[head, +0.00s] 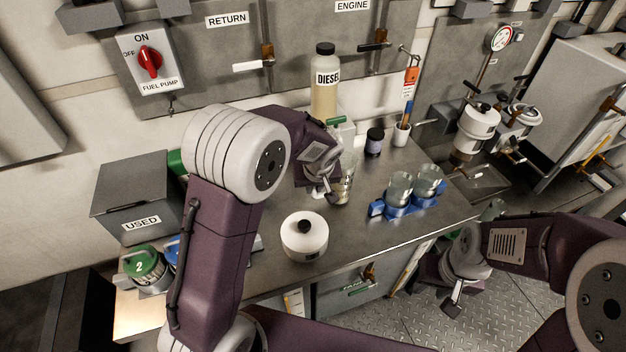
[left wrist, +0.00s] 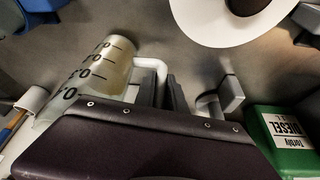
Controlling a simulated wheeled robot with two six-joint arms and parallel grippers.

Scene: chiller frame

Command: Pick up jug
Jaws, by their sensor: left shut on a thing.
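The jug (head: 346,183) is a clear measuring jug with dark scale marks, behind the bench's middle in the head view. In the left wrist view the jug (left wrist: 108,68) is at the left, with its white handle (left wrist: 152,64) reaching the jaws. My left gripper (head: 323,192) is shut on this handle; it also shows in the left wrist view (left wrist: 168,92). I cannot tell whether the jug touches the bench. My right gripper (head: 453,300) hangs low, beyond the bench's front edge, apart from the jug; its jaws are too small to read.
A white lidded pot (head: 304,243) stands in front of the jug. A blue holder with glass cups (head: 403,209) is to the right. A DIESEL bottle (head: 325,90) and a dark small jar (head: 374,143) stand behind. The USED box (head: 135,190) is at the left.

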